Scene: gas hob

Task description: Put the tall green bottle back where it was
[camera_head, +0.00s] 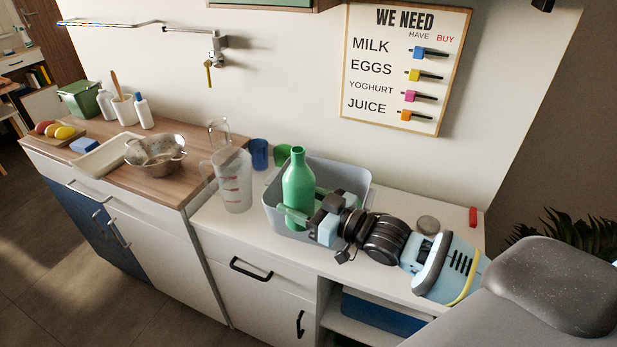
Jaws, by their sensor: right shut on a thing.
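The tall green bottle (298,186) stands upright at the grey bin (350,172) on the white counter. My right gripper (298,212) reaches in from the right and is shut on the bottle's lower body. My left gripper is not in view.
A clear measuring jug (232,180), a blue cup (259,153) and a green cup (283,154) stand left of and behind the bin. A metal colander (156,153) sits on the wooden worktop. A grey round lid (428,224) and a red item (473,217) lie to the right.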

